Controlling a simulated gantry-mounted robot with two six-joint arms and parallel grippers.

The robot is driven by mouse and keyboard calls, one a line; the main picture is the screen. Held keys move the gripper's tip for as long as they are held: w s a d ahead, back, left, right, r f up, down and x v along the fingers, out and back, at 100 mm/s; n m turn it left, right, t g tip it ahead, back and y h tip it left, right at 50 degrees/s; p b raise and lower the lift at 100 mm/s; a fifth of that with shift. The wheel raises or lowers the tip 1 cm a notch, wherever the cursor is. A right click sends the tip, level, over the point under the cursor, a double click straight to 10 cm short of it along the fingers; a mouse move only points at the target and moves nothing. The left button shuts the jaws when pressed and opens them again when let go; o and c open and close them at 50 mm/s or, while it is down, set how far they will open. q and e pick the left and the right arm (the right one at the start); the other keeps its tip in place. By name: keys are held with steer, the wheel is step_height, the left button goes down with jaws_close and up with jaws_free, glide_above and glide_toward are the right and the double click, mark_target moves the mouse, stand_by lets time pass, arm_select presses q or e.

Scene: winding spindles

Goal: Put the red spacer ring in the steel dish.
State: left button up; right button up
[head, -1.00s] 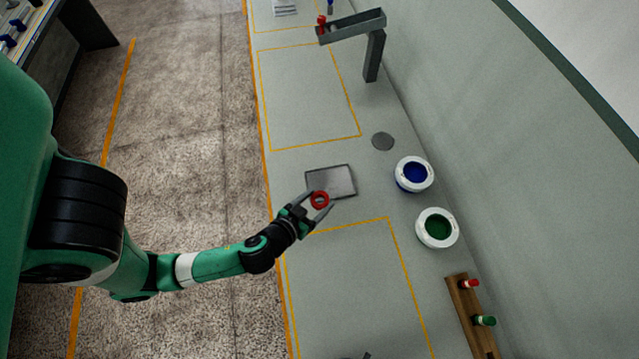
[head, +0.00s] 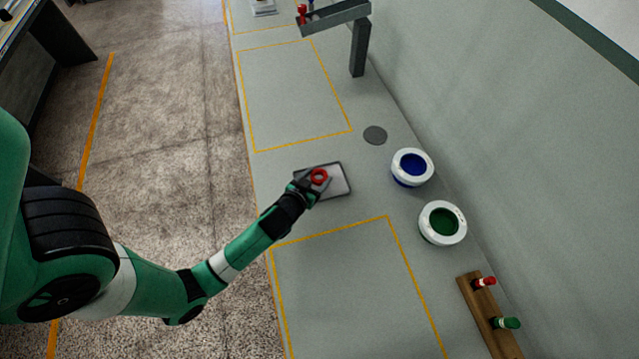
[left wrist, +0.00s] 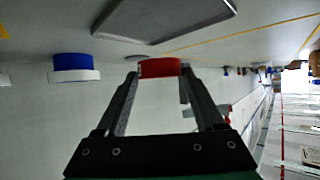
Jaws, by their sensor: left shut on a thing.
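The red spacer ring (head: 319,177) is held at the fingertips of my left gripper (head: 316,180). In the left wrist view the ring (left wrist: 160,67) sits between the two fingertips, clamped by its sides. The steel dish, a shallow grey rectangular tray with a dark rim (head: 346,179), lies on the bench. My gripper hides the dish's near left part. My right gripper is out of view.
A flat grey disc (head: 375,135) lies behind the dish. White round containers with blue (head: 412,167) and green (head: 442,223) centres stand to the right. A wooden rack (head: 488,318) holds red and green pegs. A grey bracket (head: 358,45) stands farther back. Orange-outlined bench areas are clear.

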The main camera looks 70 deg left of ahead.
mark_target(316, 180)
arm_select(q)
steer(key=shift+w+a+f, duration=0.2)
steer(key=shift+a+f, duration=0.05)
steer(key=shift+f, duration=0.2)
steer(key=shift+w+a+f, duration=0.15)
steer(key=shift+a+f, duration=0.05)
steer(key=shift+f, duration=0.25)
steer(key=shift+w+a+f, duration=0.15)
steer(key=shift+w+a, duration=0.05)
steer(key=shift+w, duration=0.05)
steer(key=shift+a+f+b, duration=0.1)
steer(key=shift+f+b, duration=0.2)
steer(key=shift+b, duration=0.05)
step_height(316, 180, down, 3)
steer(key=shift+w+a+r+b, duration=0.1)
steer(key=shift+w+b, duration=0.05)
steer(key=shift+b, duration=0.6)
steer(key=shift+f, duration=0.2)
steer(key=shift+r, duration=0.1)
